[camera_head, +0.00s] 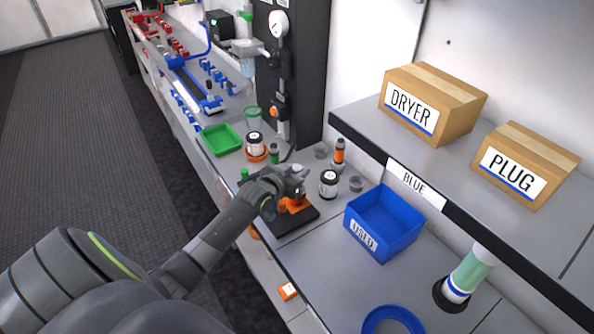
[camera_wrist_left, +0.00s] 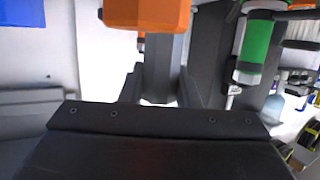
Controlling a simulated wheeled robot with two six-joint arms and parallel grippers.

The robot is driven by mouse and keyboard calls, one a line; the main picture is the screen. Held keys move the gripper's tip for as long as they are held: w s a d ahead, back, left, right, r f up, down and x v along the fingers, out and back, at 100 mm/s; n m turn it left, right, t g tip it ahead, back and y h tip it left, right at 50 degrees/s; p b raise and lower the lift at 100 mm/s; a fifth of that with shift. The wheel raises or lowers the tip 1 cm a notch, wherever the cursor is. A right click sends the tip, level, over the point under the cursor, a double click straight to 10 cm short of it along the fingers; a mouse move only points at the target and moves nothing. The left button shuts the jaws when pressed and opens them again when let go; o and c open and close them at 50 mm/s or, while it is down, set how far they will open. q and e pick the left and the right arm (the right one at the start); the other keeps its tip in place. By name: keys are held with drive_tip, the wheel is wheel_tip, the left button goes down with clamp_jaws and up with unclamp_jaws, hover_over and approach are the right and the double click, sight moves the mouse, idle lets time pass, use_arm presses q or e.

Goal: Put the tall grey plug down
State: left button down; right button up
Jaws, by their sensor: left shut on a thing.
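My left gripper (camera_head: 292,186) is over the bench, above a black plate (camera_head: 310,214) that carries an orange block (camera_head: 293,206). In the left wrist view its two dark fingers (camera_wrist_left: 162,88) are shut on a grey upright piece, which I take as the tall grey plug (camera_wrist_left: 165,62). An orange block (camera_wrist_left: 147,13) covers the far end of the plug in that view. In the head view the gripper hides most of the plug, and I cannot tell whether it touches the plate. My right gripper is not in view.
A white jar (camera_head: 328,185) and small grey cups stand close right of the gripper. A blue bin (camera_head: 384,224) marked USED is further right. A green tray (camera_head: 222,140) and a jar on an orange base (camera_head: 256,147) lie beyond. A shelf (camera_head: 450,165) carries cartons.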

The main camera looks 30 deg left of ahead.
use_arm(q)
drive_tip(key=shift+f, duration=0.1)
drive_tip(key=shift+f+b, duration=0.25)
drive_tip(key=shift+b, duration=0.05)
drive_tip(key=c, duration=1.1)
unclamp_jaws()
drive_tip(key=shift+s+r+p, duration=0.15)
drive_tip(key=shift+r+p, duration=0.25)
drive_tip(key=shift+r, duration=0.05)
drive_tip(key=b+v, duration=0.1)
drive_tip(key=v, duration=1)
drive_tip(key=shift+s+r, duration=0.1)
drive_tip(key=shift+s, duration=0.3)
